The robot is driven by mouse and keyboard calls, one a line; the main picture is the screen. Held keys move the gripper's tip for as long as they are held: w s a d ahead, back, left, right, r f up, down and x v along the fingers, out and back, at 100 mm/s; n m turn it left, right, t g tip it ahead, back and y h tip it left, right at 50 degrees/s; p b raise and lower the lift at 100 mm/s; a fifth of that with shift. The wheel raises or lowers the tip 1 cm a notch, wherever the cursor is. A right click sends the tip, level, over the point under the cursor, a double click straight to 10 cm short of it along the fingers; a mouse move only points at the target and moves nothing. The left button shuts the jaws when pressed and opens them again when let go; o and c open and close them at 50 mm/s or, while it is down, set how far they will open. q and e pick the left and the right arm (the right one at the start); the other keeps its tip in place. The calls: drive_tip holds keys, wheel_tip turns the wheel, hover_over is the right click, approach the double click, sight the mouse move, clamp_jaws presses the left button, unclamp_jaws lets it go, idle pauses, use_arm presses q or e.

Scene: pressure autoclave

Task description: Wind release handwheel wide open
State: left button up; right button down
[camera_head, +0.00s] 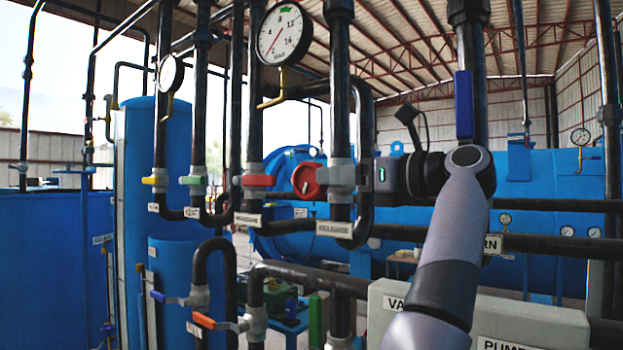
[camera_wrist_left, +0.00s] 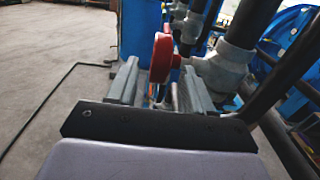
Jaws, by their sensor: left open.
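The red round handwheel (camera_head: 308,181) sits on a grey valve body on a vertical black pipe, near the middle of the head view. In the left wrist view the handwheel (camera_wrist_left: 161,58) shows almost edge-on, lined up with the gap between my left fingers. My left gripper (camera_head: 328,175) reaches in from the right in front of the pipe, its tips close to the wheel. Its two grey fingers (camera_wrist_left: 160,82) are apart, with nothing clamped. Whether a finger touches the rim cannot be told. My right gripper is not in view.
Vertical black pipes (camera_head: 198,100) with yellow, green and red-handled valves stand left of the wheel. A large pressure gauge (camera_head: 284,33) hangs above. A grey labelled box (camera_head: 530,325) is below right. In the wrist view, open floor (camera_wrist_left: 50,60) lies left.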

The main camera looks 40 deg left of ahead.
sight(309, 177)
use_arm(q)
drive_tip(key=a, duration=0.6)
drive_tip(key=shift+s+a, duration=0.3)
drive_tip(key=shift+a, duration=0.1)
clamp_jaws()
drive_tip(key=shift+r+h+p, duration=0.3)
drive_tip(key=shift+h+p, duration=0.4)
drive_tip(key=shift+p, duration=0.3)
drive_tip(key=shift+a+f+h, duration=0.1)
drive_tip(key=shift+f+h, duration=0.05)
drive_tip(key=shift+h, duration=0.6)
drive_tip(key=shift+f+h, duration=0.15)
drive_tip(key=shift+h, duration=0.6)
unclamp_jaws()
